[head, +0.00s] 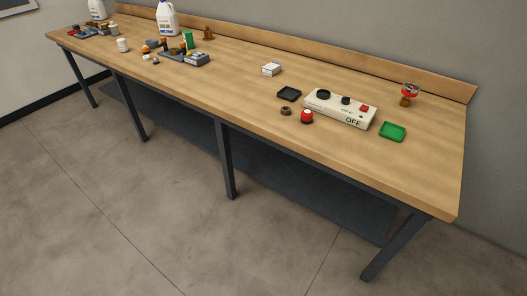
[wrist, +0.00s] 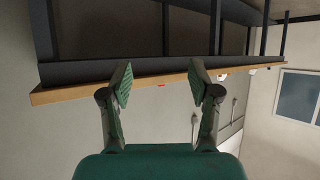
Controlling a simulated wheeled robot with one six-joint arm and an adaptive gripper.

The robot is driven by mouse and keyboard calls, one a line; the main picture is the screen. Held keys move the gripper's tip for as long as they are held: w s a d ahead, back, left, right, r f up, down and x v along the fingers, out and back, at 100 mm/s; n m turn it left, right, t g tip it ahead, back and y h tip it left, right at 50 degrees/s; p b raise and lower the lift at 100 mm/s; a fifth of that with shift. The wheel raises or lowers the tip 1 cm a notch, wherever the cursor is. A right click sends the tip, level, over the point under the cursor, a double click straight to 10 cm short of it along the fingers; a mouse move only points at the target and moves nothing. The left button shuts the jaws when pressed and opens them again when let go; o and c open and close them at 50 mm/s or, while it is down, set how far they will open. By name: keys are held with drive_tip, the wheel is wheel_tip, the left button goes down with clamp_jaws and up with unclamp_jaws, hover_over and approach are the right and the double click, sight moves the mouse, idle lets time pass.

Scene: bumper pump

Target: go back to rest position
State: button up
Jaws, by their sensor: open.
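My gripper (wrist: 160,84) shows in the wrist view with its two green-padded fingers spread apart. It is open and nothing is between the fingers. Beyond it is the edge of the wooden workbench (wrist: 68,93), seen from below, so most of the top is hidden there. In the head view the workbench (head: 240,95) runs from upper left to lower right. My gripper and arm do not show in the head view, and the gripper is clear of the things on the bench.
On the bench's right half stand a white control box (head: 340,108) marked OFF, a red-topped button (head: 307,117), a black tray (head: 289,93), a green tray (head: 392,131) and a red-and-brown item (head: 410,91). Bottles and small parts crowd the far left. The floor (head: 130,220) in front is clear.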

drive_tip(key=s+r+t, duration=0.2)
drive_tip(key=s+r, duration=1.2)
drive_tip(key=shift+s+r, duration=0.15)
drive_tip(key=shift+s, duration=0.2)
